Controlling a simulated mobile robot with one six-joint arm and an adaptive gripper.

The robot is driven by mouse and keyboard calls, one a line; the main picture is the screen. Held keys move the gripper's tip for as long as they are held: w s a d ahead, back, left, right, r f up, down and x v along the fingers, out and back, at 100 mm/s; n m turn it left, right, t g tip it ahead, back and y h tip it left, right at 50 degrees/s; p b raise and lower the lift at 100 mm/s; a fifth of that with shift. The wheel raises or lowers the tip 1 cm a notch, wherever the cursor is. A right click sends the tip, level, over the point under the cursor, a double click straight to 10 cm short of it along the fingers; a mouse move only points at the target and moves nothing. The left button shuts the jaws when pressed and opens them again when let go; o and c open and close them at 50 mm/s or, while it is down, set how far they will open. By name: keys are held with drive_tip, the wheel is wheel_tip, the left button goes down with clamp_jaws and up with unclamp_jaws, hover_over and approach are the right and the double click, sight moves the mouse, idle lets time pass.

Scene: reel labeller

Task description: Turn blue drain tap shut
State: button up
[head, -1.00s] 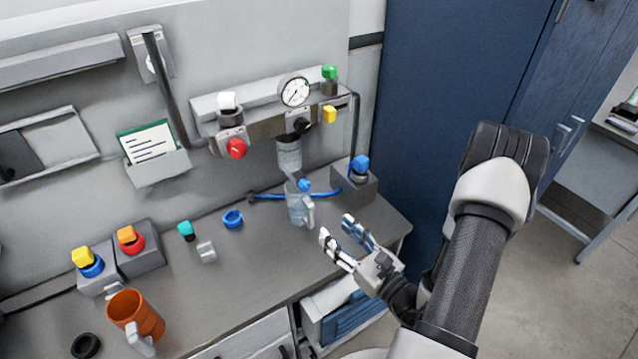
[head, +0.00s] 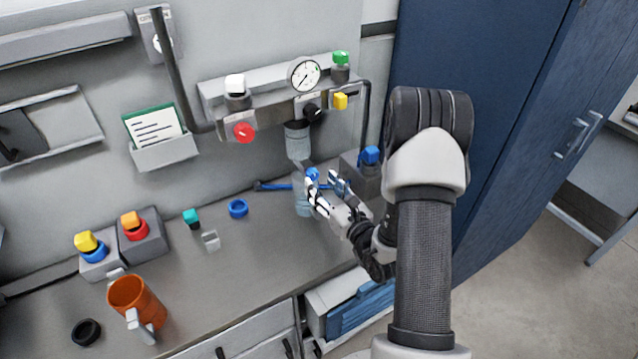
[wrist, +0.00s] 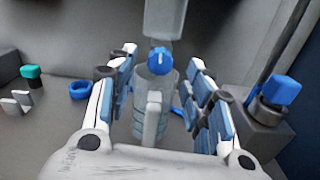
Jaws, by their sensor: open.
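The blue drain tap (head: 312,174) is a small round knob below the clear filter bowl (head: 297,140). In the wrist view the tap (wrist: 160,59) faces me, with a short white mark near its top pointing roughly upright. My gripper (head: 323,185) is open in front of the tap, and its fingers partly cover this area in the head view. In the wrist view the fingers (wrist: 162,68) stand left and right of the tap, with clear gaps on both sides. I cannot tell how far the fingertips are from it in depth.
A clear jug (wrist: 152,88) stands below the tap, its handle towards me between the fingers. A blue knob on a grey block (wrist: 282,90) is close on the right. A blue ring (head: 238,208) lies left on the bench. A gauge (head: 304,75) is above.

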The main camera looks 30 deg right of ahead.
sight(313, 174)
drive_tip(key=shift+w, duration=1.25)
drive_tip(key=shift+c, duration=0.3)
drive_tip(key=c, duration=1)
drive_tip(key=shift+b, duration=0.3)
drive_tip(key=n+b, duration=0.2)
drive_tip(key=n, duration=0.1)
drive_tip(key=shift+f+n, duration=0.1)
drive_tip(key=shift+n, duration=0.2)
drive_tip(key=shift+n+b, duration=1.55)
drive_tip(key=shift+n, duration=0.45)
